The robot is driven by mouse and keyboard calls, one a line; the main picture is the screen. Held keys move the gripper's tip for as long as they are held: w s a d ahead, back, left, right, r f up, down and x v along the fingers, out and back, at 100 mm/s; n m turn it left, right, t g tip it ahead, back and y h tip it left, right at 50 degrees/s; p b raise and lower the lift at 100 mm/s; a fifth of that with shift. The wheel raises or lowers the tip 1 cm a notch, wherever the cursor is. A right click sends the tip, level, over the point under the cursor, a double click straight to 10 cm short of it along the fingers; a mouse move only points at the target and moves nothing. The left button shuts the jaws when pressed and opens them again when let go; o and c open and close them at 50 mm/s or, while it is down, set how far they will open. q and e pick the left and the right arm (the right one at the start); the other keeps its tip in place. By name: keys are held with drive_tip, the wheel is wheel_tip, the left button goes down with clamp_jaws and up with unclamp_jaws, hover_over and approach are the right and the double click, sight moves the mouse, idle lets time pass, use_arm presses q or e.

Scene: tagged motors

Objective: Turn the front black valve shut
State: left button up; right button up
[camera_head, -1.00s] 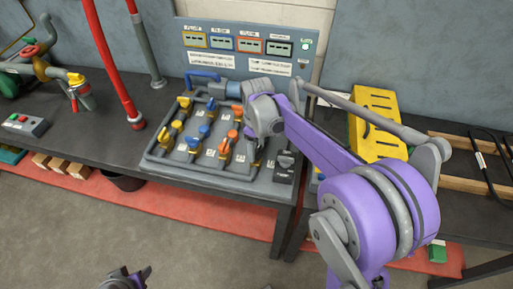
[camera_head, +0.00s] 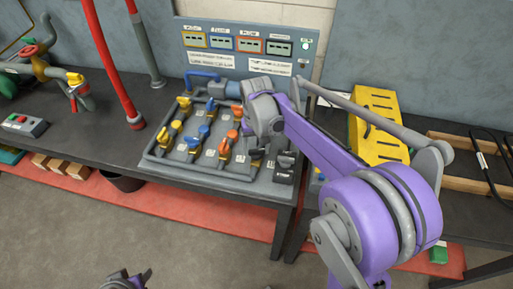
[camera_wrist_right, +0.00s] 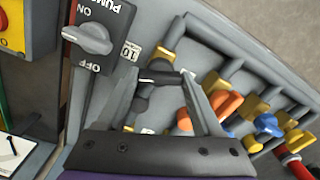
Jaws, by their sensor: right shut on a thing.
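The black valve handle (camera_wrist_right: 160,74) lies between the fingers of my right gripper (camera_wrist_right: 158,88) in the right wrist view. The gripper is shut on it. In the head view my right gripper (camera_head: 268,150) is low over the right front part of the valve board (camera_head: 218,178), and it hides most of the black valve there. A second dark part (camera_wrist_right: 138,106) shows close by between the fingers; I cannot tell whether it is another valve. Only the tip of my left gripper (camera_head: 130,279) shows at the bottom edge of the head view.
Orange (camera_head: 225,145), blue (camera_head: 203,131) and yellow (camera_head: 177,125) valves stand left of my right gripper. A pump switch with a grey knob (camera_wrist_right: 88,38) is close beside it. A yellow case (camera_head: 380,140) lies to the right. A labelled panel (camera_head: 235,50) stands behind.

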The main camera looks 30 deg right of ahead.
sight(257, 150)
drive_tip(key=shift+m, duration=2.2)
drive_tip(key=o, duration=1.4)
drive_tip(key=shift+c, duration=0.2)
drive_tip(key=shift+r, duration=0.1)
wheel_tip(257, 150, up, 11)
drive_tip(key=shift+p, duration=0.3)
